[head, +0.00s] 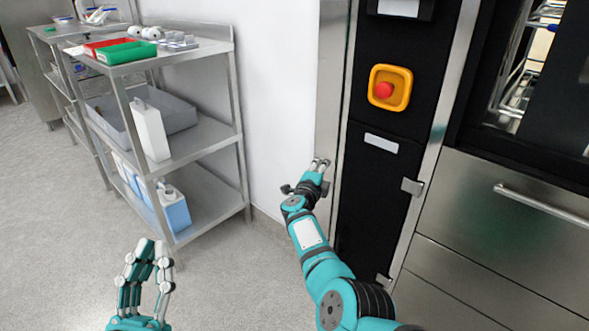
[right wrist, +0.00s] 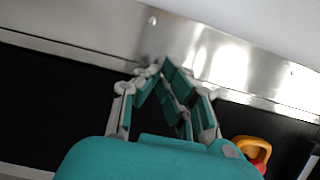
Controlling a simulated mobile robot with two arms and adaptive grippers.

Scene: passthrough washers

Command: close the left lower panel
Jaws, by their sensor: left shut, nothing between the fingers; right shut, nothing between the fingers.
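The left lower panel appears to be the tall black panel (head: 372,195) with a pale label, below the yellow-framed red button. Steel brackets sit along its right edge. It looks about in line with the front, but I cannot tell whether it is fully closed. My right gripper (head: 319,164) is shut and empty at the steel strip (head: 330,95) left of the panel; my arm hides part of the panel's lower left. In the right wrist view the right gripper (right wrist: 163,68) points at the steel strip (right wrist: 225,60), contact unclear. My left gripper (head: 155,245) is shut and empty over the floor.
A steel shelf rack (head: 205,150) with trays and bottles stands at the left against the white wall (head: 280,100). The red button (head: 384,90) is above the panel. A steel drawer front (head: 500,225) with a handle is at the right. The floor (head: 60,230) at left is clear.

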